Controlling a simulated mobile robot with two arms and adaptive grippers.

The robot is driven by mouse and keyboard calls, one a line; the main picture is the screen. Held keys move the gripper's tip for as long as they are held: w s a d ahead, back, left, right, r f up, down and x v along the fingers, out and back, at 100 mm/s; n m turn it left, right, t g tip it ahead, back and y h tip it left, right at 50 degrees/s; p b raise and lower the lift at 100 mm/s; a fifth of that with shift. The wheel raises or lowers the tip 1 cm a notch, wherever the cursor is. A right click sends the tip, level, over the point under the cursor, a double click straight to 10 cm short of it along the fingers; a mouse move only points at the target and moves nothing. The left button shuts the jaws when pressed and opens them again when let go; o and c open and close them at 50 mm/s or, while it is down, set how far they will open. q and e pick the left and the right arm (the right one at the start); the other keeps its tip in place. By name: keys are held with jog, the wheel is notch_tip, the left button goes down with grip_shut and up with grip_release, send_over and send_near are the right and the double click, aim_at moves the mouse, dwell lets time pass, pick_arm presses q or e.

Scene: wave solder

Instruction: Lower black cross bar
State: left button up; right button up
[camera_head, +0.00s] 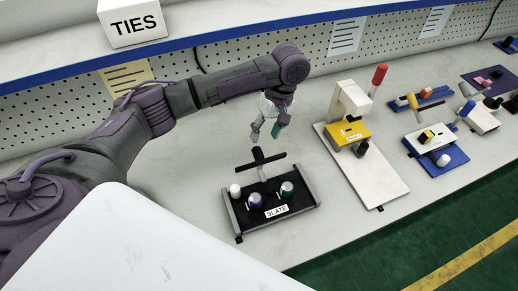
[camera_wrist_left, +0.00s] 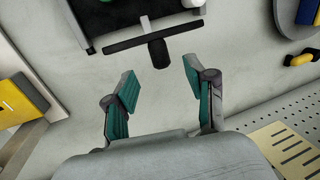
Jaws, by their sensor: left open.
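The black cross bar (camera_head: 268,160) stands raised at the back of the black tray fixture labelled SLATE (camera_head: 308,196), on a pale post. A short dark knob sits at the bar's middle. In the left wrist view the bar (camera_wrist_left: 128,45) lies at top centre, with its knob (camera_wrist_left: 158,53) pointing toward my fingers. My left gripper (camera_head: 265,133) is open and empty, just behind the bar in the head view. In the left wrist view the gripper (camera_wrist_left: 159,76) has its teal-padded fingers apart, either side of the knob's line and short of it. My right gripper is not in view.
A white press with a yellow block (camera_head: 348,134) stands to the right. A pegboard wall (camera_head: 230,55) runs behind; bare bench lies around the tray.

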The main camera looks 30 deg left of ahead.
aim_at(259, 151)
pick_arm(q)
jog(key=p+x, duration=0.1)
jog(key=x, duration=0.6)
jog(key=shift+f, duration=0.25)
jog(key=shift+a+f, duration=0.15)
jog(key=shift+f, duration=0.3)
jog(key=c, duration=1)
grip_shut()
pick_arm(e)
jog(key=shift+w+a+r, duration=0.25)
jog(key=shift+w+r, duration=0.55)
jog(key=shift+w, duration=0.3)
